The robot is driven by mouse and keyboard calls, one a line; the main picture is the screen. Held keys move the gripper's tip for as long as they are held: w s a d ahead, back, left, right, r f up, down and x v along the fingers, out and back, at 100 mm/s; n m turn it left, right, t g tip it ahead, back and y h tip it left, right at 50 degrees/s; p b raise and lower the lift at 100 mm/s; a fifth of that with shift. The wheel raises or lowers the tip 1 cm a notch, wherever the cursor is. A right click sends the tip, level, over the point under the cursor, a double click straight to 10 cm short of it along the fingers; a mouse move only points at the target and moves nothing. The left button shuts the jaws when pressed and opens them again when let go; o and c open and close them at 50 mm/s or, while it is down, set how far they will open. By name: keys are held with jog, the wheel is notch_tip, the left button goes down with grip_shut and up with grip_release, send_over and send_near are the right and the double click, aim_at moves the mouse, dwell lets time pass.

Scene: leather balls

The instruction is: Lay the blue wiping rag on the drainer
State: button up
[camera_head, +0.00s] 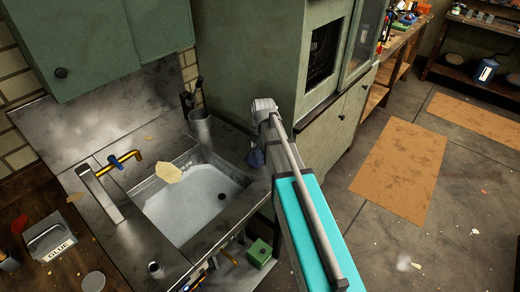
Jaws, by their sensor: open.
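A small dark-blue crumpled patch (256,158), which looks like the blue rag, shows on the metal counter to the right of the sink (200,195). My arm covers part of it. I cannot tell whether anything touches it. My arm reaches up from the bottom of the picture to a grey joint beside the green cabinet. My gripper's fingers are not visible; they may be hidden behind the arm. No separate drainer stands out; bare metal counter (215,245) surrounds the basin.
A tall green cabinet (250,60) rises behind my arm. A glue box (50,240) sits at left. The floor at right is mostly open.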

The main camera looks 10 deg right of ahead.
aim_at(262, 158)
jog(key=shift+r, duration=0.1)
notch_tip(262, 158, up, 12)
jog(key=p, duration=1.2)
jog(key=shift+s+d, duration=0.2)
jog(key=shift+s, duration=0.1)
dwell(0.6)
jog(key=s+a+m, duration=0.2)
jog(key=s+m, duration=1.5)
jog(key=m, duration=0.8)
jog(key=shift+a, duration=0.15)
